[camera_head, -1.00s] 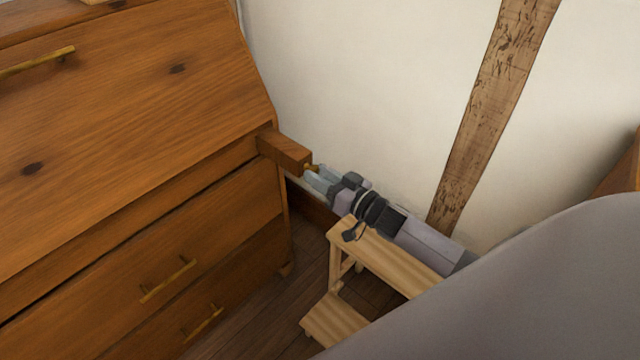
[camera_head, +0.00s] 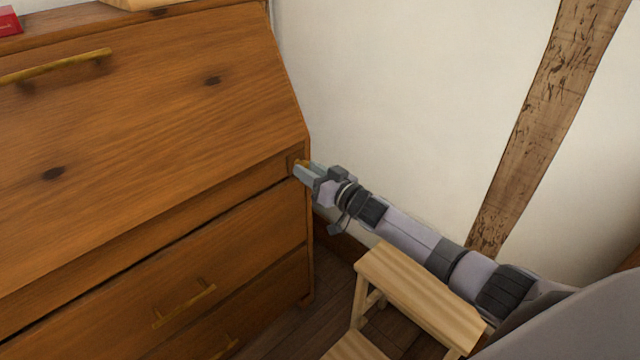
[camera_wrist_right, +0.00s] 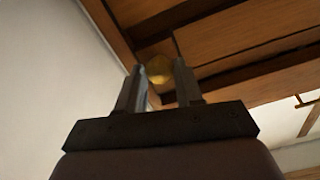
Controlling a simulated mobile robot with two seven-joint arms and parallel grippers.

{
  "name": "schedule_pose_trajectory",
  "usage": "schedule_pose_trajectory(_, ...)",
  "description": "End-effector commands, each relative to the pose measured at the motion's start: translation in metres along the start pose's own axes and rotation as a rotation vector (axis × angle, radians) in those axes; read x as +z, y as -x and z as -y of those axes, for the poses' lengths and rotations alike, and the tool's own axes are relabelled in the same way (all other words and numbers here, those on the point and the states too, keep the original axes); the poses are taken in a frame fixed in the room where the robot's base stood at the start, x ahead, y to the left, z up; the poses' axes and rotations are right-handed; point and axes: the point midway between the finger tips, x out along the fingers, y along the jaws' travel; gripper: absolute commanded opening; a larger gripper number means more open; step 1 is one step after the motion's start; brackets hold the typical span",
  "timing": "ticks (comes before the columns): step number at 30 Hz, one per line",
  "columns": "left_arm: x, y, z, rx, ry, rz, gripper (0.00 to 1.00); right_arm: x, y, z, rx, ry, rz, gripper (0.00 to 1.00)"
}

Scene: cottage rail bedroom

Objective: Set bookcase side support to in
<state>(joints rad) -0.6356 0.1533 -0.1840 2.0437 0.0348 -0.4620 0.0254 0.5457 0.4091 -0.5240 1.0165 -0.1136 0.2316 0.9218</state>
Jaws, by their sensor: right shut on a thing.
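The wooden bookcase (camera_head: 150,130) is a slant-front piece with drawers, filling the left of the head view. Its side support (camera_head: 293,163) is a wooden bar at the front right edge; its end now lies about level with the bookcase front. My right gripper (camera_head: 302,170) is shut on the small brass knob (camera_head: 301,162) at the support's end. In the right wrist view the knob (camera_wrist_right: 159,69) shows between the two fingers (camera_wrist_right: 157,88). The slanted front is closed above the support. My left gripper is not in view.
A light wooden step stool (camera_head: 420,285) stands on the dark floor below my right arm. A pale wall with a timber post (camera_head: 550,120) is behind. A red object (camera_head: 8,22) sits on top of the bookcase. Brass handles (camera_head: 184,306) stick out from the drawers.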

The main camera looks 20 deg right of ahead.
Motion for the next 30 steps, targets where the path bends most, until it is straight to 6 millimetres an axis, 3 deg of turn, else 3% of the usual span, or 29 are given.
schedule_pose_trajectory(15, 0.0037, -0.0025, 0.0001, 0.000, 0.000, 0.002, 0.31, -0.0023, -0.0086, -0.0001, 0.003, 0.000, -0.002, 0.00)
schedule_pose_trajectory(16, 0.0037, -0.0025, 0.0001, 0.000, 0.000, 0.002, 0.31, -0.0025, -0.0087, -0.0001, 0.003, 0.000, -0.003, 0.39)
schedule_pose_trajectory(18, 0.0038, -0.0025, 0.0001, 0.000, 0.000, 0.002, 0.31, -0.0023, -0.0086, 0.0000, 0.002, 0.000, -0.002, 0.61)
schedule_pose_trajectory(30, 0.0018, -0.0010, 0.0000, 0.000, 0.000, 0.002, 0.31, -0.0005, -0.0026, -0.0003, 0.001, -0.001, 0.001, 0.61)
